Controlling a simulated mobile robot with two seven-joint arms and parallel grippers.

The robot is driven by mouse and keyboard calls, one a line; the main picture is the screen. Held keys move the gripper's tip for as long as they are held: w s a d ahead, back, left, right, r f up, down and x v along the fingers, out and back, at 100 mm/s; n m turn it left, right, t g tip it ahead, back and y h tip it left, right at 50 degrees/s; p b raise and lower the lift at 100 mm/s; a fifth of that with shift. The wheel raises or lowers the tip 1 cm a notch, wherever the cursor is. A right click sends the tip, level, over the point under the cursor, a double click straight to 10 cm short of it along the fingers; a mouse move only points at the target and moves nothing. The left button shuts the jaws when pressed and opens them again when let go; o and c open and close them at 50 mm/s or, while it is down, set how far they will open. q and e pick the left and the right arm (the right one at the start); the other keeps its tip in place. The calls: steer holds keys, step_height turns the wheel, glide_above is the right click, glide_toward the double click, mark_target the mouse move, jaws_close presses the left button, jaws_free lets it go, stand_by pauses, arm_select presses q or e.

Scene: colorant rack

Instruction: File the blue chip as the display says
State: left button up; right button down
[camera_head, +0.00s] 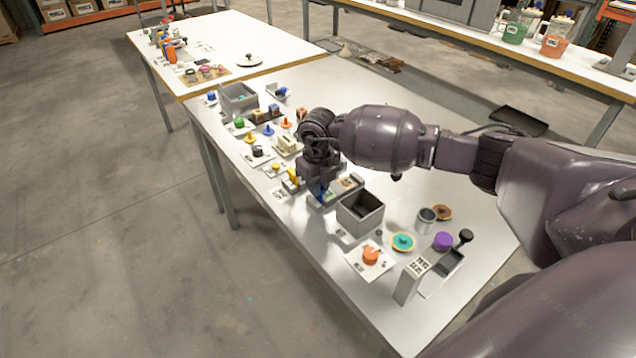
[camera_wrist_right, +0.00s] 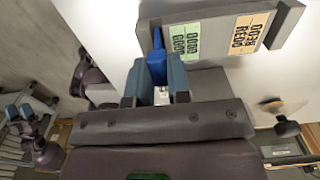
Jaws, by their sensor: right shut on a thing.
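My right gripper (camera_head: 321,188) is over the middle of the near table, pointing down. In the right wrist view its fingers (camera_wrist_right: 157,85) are shut on the blue chip (camera_wrist_right: 156,66), which shows as a blue piece between them. Just beyond the chip is a grey two-label holder (camera_wrist_right: 285,25), with a green label (camera_wrist_right: 185,42) and an orange label (camera_wrist_right: 248,33). Their words are upside down and hard to read. In the head view the holder (camera_head: 322,207) lies right under the gripper. I cannot tell whether the chip touches it. I cannot make out a display for certain.
An open grey bin (camera_head: 361,213) stands close to the right of the holder. Several small coloured pieces crowd the table's left part.

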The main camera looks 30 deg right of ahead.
arm_select(q)
steer(key=shift+w, duration=0.1)
arm_select(e)
steer(key=c, duration=1)
jaws_free()
steer(key=o, duration=0.3)
steer(key=shift+f, duration=0.1)
steer(key=shift+o, duration=0.2)
steer(key=shift+r, duration=0.3)
steer(key=shift+r+p, duration=0.5)
steer(key=shift+r, duration=0.15)
steer(key=shift+r+p, duration=0.75)
steer(key=shift+r, duration=0.6)
arm_select(q)
steer(key=shift+t, duration=0.3)
steer(key=shift+w+r+p, duration=0.2)
steer(key=shift+r+p, duration=0.05)
steer(key=shift+r, duration=0.65)
steer(key=shift+w+r+p, duration=0.15)
steer(key=shift+r+p, duration=0.05)
steer(key=shift+r, duration=0.7)
steer(key=shift+w+r+p, duration=0.2)
steer(key=shift+r+p, duration=0.05)
steer(key=shift+r, duration=0.65)
arm_select(e)
steer(key=shift+r, duration=1.25)
